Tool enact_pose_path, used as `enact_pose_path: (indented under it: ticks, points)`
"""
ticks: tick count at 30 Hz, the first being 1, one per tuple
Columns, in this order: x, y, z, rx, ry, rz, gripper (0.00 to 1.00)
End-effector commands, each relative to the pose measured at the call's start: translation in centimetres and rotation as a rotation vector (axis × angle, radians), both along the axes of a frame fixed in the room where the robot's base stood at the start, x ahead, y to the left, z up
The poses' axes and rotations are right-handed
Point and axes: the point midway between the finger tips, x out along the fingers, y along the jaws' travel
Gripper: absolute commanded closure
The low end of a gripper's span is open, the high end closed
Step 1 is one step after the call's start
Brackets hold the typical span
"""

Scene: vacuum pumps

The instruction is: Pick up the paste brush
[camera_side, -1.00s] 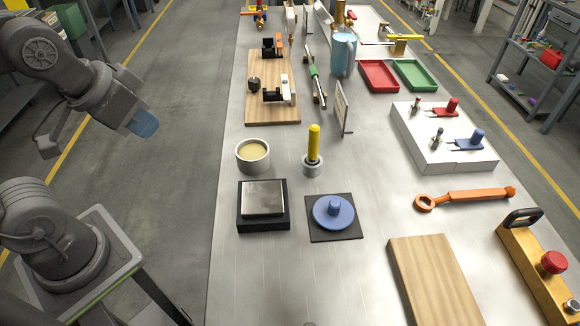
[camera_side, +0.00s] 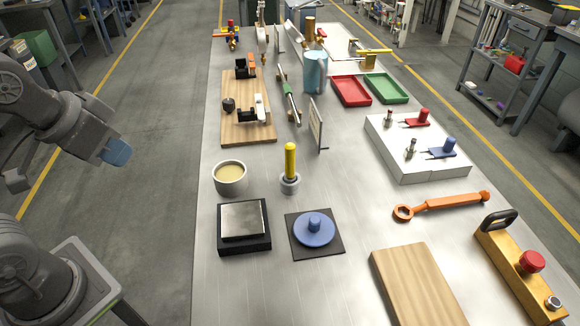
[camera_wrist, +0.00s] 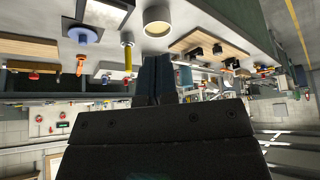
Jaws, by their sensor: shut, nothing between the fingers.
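The paste brush, seen as a yellow handle (camera_side: 290,160), stands upright in a small grey holder (camera_side: 290,184) on the metal bench. Its bristle end is hidden in the holder. A pot of tan paste (camera_side: 229,178) stands just left of it. My gripper (camera_side: 117,152) is off to the left, above the floor beside the bench, well apart from the brush. In the wrist view, which looks upside down, my gripper's dark fingers (camera_wrist: 156,80) are together and empty. The yellow handle (camera_wrist: 127,62) and the paste pot (camera_wrist: 157,22) show beyond them.
A black block with a metal plate (camera_side: 243,226) and a blue disc on a dark mat (camera_side: 314,230) lie in front of the brush. An upright panel (camera_side: 317,124) stands behind it to the right. A wooden board with parts (camera_side: 235,131) lies behind the pot.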

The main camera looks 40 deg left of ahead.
Motion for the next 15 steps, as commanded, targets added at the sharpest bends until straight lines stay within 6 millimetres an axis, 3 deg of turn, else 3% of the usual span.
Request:
enact_pose_path:
  ticks: [2,15]
  points:
    - [0.00,0.00,0.00,0.000,0.000,0.000,0.93]
    - [0.00,0.00,0.00,0.000,0.000,0.000,0.51]
